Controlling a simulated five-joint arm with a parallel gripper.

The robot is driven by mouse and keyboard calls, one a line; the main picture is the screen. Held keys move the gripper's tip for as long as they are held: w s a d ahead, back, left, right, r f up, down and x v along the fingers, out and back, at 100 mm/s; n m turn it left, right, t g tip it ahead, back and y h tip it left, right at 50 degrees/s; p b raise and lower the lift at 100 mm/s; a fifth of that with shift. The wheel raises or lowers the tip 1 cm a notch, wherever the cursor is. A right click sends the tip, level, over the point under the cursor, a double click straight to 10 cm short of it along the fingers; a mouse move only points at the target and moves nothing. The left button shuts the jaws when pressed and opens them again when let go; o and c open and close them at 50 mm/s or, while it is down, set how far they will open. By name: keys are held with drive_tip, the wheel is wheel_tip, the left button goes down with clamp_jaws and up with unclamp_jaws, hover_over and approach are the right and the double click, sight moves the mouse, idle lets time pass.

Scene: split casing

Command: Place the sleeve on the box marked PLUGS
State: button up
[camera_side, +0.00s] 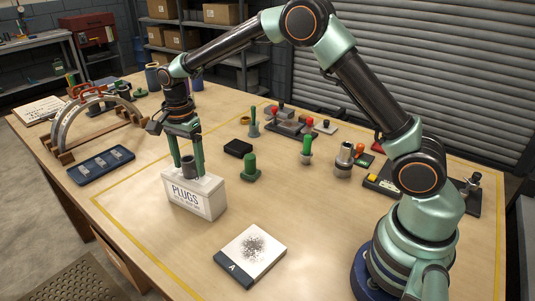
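The box marked PLUGS (207,206) is a white block with dark lettering on its front, standing at the left middle of the table. A dark, short, hollow cylinder, the sleeve (188,167), is upright at the top of this box. My gripper (189,166) points straight down over the box, with one green finger close on each side of the sleeve. The fingers appear to be shut on it. Whether the sleeve's lower end rests on the box or hangs just above it is hard to tell.
A black block (238,148) and a green knobbed piece (250,168) stand right of the box. A blue tray (101,166) and an arched frame (88,120) lie left. Several small fixtures stand behind at right.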

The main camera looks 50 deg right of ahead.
drive_tip(key=shift+r, duration=0.1)
drive_tip(key=s+d+r+n+t, duration=0.1)
drive_tip(key=s+r+n, duration=0.1)
drive_tip(key=r, duration=0.6)
drive_tip(key=s+d+r+n, duration=0.1)
drive_tip(key=s+r+n, duration=0.1)
drive_tip(key=r, duration=0.6)
drive_tip(key=s+d+f+n+t, duration=0.1)
drive_tip(key=s+d+n+t, duration=0.1)
drive_tip(key=s+n, duration=0.4)
drive_tip(key=s+d+f+n+t, duration=0.1)
drive_tip(key=s+d+n+t, duration=0.1)
drive_tip(key=s+n, duration=0.4)
drive_tip(key=s+d, duration=0.1)
drive_tip(key=s, duration=0.4)
drive_tip(key=shift+s+d+f+t, duration=0.2)
drive_tip(key=shift+s+d+t, duration=0.1)
drive_tip(key=shift+s, duration=0.1)
